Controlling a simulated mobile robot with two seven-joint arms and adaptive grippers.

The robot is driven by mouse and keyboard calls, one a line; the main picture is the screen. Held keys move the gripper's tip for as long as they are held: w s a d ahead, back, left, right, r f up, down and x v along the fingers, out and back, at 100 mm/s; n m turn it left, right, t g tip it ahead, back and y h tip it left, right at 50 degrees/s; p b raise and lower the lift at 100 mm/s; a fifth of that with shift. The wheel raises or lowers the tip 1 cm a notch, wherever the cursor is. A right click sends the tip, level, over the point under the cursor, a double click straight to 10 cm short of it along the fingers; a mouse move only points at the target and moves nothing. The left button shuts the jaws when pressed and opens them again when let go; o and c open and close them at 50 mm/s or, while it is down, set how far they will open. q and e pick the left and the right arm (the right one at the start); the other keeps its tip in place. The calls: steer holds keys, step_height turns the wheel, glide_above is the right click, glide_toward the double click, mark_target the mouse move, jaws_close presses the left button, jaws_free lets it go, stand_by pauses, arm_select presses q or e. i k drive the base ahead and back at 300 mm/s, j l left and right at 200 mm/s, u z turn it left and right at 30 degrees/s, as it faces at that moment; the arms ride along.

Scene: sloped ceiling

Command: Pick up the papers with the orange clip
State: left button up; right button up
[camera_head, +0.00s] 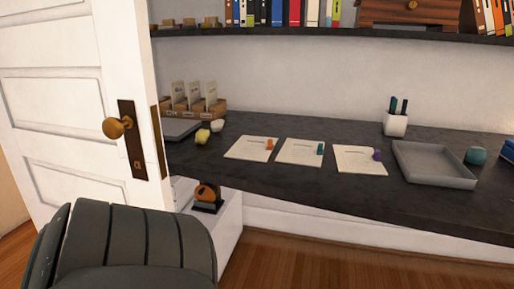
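The papers with the orange clip (249,149) lie flat on the dark desk (300,187), the leftmost of three similar white sheets or stacks. The orange clip (270,144) sits at their upper right corner. Papers with a teal clip (298,153) lie just to the right, and papers with a purple clip (358,162) lie further right. All three are apart from one another, and nothing covers them. Neither of my grippers shows in the head view.
An open white door (80,95) with a brass knob stands at the left. A grey tray (432,166), a pen cup (396,122) and a teal ball (476,156) are right. A yellow object (202,136) is left. A shelf (300,33) hangs above.

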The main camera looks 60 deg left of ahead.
mark_target(248, 148)
steer(key=i+j+u, duration=0.1)
steer(key=i+u, duration=0.15)
steer(key=i, duration=0.8)
steer(key=u, duration=2.4)
